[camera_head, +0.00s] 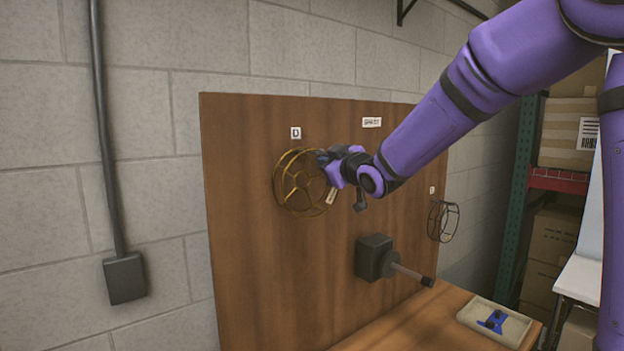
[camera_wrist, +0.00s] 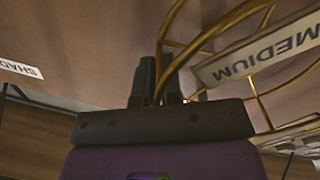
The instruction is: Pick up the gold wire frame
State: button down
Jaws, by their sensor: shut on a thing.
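The gold wire frame (camera_head: 283,188) is a round, spoked wire shape at the wooden board, below a white label marked D. A white tag (camera_head: 331,196) hangs by its right side. In the wrist view the gold wires (camera_wrist: 212,33) pass between the fingers, and the tag (camera_wrist: 262,52) reads MEDIUM. My gripper (camera_head: 322,158) is at the right rim of the frame. In the wrist view my gripper (camera_wrist: 158,85) is shut on a gold wire. I cannot tell whether the frame still touches the board.
The wooden board (camera_head: 235,240) stands against a block wall. A dark box with a rod (camera_head: 375,258) juts out below my arm. A dark wire frame (camera_head: 443,221) hangs at the right. A tray (camera_head: 470,316) with a blue item sits on the bench. Shelving stands at right.

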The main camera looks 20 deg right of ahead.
jog(key=shift+r, duration=0.1)
jog(key=shift+s+d+r, duration=0.15)
jog(key=shift+s+r, duration=0.25)
jog(key=shift+s, duration=0.05)
notch_tip(320, 180, up, 6)
jog(key=shift+w, duration=0.1)
jog(key=d+v, duration=0.1)
jog(key=v, duration=1.8)
jog(key=shift+w+d, duration=0.2)
jog(key=shift+d, duration=0.2)
jog(key=shift+w+f, duration=0.1)
jog(key=shift+n+g+y, duration=0.3)
jog(key=shift+n+y, duration=0.3)
jog(key=shift+y, duration=0.2)
jog(key=shift+w+a+f, duration=0.85)
jog(key=shift+w+a, duration=0.3)
jog(key=shift+w, duration=1.45)
jog(key=shift+w+a+f, duration=0.85)
jog(key=shift+w+a, duration=0.3)
jog(key=shift+w, duration=1.45)
jog(key=shift+w+a+f, duration=0.9)
jog(key=shift+w+a, duration=0.25)
jog(key=shift+w, duration=1.45)
jog(key=shift+w+a+f, duration=0.25)
jog(key=shift+w+f, duration=0.35)
jog(key=shift+f, duration=0.05)
jog(key=shift+f, duration=0.1)
